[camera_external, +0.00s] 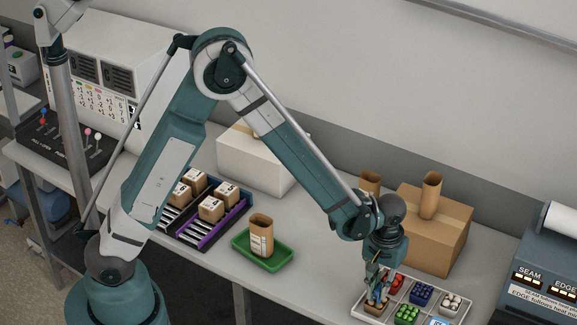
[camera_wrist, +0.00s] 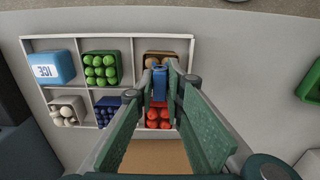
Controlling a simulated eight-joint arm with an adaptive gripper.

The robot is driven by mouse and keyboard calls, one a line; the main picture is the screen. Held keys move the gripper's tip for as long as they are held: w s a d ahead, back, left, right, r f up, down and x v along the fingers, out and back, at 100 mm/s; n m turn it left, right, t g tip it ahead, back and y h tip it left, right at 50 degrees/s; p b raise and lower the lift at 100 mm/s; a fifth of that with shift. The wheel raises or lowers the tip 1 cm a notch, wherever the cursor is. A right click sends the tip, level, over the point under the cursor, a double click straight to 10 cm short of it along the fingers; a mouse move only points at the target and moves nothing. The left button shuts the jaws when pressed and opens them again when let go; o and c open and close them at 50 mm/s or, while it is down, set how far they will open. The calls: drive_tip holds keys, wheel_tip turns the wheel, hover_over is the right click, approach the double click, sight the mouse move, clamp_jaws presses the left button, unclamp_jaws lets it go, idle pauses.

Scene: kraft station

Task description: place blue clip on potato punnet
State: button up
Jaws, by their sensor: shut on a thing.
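My gripper (camera_external: 376,288) is shut on a blue clip (camera_wrist: 159,83), which stands between its fingertips in the wrist view. The fingers and clip are over the divided white tray (camera_wrist: 34,44). The potato punnet (camera_wrist: 178,47) is brown, in the top right compartment, partly hidden behind the clip and fingertips. In the external view the punnet (camera_external: 375,311) shows just below my fingertips. I cannot tell whether the clip touches it. The red punnet (camera_wrist: 158,122) lies nearer, under the fingers.
Other compartments hold a green punnet (camera_wrist: 101,70), a blue one (camera_wrist: 108,108), a white one (camera_wrist: 66,112) and an ICE box (camera_wrist: 50,68). A green tray (camera_external: 281,262) with a paper bag (camera_external: 261,235) stands left. A cardboard box (camera_external: 447,238) stands behind my gripper.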

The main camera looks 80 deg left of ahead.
sight(379, 287)
drive_tip(key=shift+f, duration=0.15)
drive_tip(key=o, duration=0.3)
drive_tip(key=shift+f, duration=0.1)
drive_tip(key=o, duration=0.4)
drive_tip(key=shift+r, duration=0.3)
drive_tip(key=shift+r+b, duration=0.3)
drive_tip(key=shift+r, duration=5.6)
drive_tip(key=shift+s+r, duration=0.1)
